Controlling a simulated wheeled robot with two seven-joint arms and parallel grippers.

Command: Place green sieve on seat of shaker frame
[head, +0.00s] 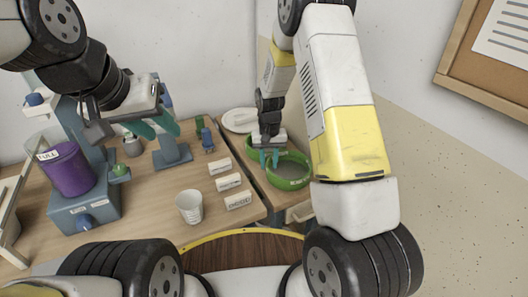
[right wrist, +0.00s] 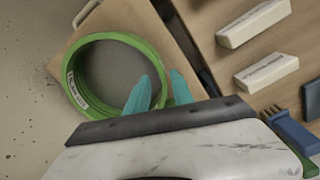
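The green sieve (head: 289,184), a round ring with a grey mesh, lies on a low wooden surface right of the main table. It also shows in the right wrist view (right wrist: 77,92). My right gripper (head: 269,160) is over the sieve's near-left rim; its teal fingers are apart, one on each side of the rim (right wrist: 160,76), with no clear grip. My left gripper (head: 156,124) is open and empty above the table. I cannot tell for certain which part is the shaker frame; a blue stand (head: 172,154) is below my left gripper.
A blue machine (head: 85,209) with a purple bucket (head: 68,170) marked FULL stands at the left. A white cup (head: 189,207), several white labelled blocks (head: 228,182) and a blue brush (head: 207,141) are on the table. A white plate (head: 240,120) is behind the sieve.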

